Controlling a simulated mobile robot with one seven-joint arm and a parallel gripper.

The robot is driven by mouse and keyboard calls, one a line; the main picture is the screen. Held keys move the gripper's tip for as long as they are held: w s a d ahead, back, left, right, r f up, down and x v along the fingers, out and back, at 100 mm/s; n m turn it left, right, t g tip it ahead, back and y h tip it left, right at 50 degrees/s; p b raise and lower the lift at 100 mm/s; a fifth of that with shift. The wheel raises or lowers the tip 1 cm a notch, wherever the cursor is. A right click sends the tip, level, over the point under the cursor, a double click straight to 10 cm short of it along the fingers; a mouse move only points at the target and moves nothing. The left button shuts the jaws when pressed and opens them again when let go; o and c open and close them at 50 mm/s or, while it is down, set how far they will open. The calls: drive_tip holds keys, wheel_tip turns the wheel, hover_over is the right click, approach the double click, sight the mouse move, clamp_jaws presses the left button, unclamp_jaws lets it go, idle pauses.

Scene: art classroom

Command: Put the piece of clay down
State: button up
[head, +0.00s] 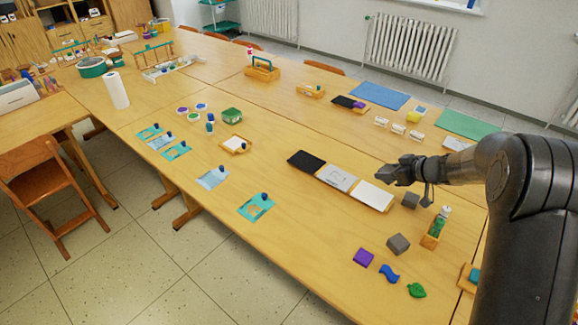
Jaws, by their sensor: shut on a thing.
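My gripper (393,171) is over the right part of the long wooden table, reaching in from the right. It is shut on a small dark grey piece, which looks like the clay; its outline is hard to tell from the fingers. Below the gripper lies a row with a black board (306,160), a grey board (338,178) and a white board (373,196). A grey block (399,244) and a smaller dark grey block (410,200) rest on the table near the row's right end.
A purple square (363,257), a blue wavy piece (389,273) and a green leaf shape (416,290) lie near the front edge. A small wooden caddy with bottles (435,232) stands at right. Teal cards (256,207) lie at left. The table between is clear.

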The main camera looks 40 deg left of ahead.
drive_tip(key=s+a+n+g, duration=0.2)
drive_tip(key=s+a, duration=0.5)
drive_tip(key=a, duration=0.5)
drive_tip(key=s+a+f, duration=0.1)
drive_tip(key=a+f, duration=0.2)
drive_tip(key=f, duration=0.1)
drive_tip(key=s+a+f, duration=0.1)
drive_tip(key=a+f, duration=0.3)
drive_tip(key=s+a+f, duration=0.1)
drive_tip(key=a+f, duration=0.3)
drive_tip(key=shift+s+a+f, duration=0.1)
drive_tip(key=shift+s+a, duration=0.05)
drive_tip(key=shift+s, duration=0.25)
drive_tip(key=shift+f, duration=1.95)
drive_tip(key=shift+f, duration=0.15)
drive_tip(key=o, duration=1.1)
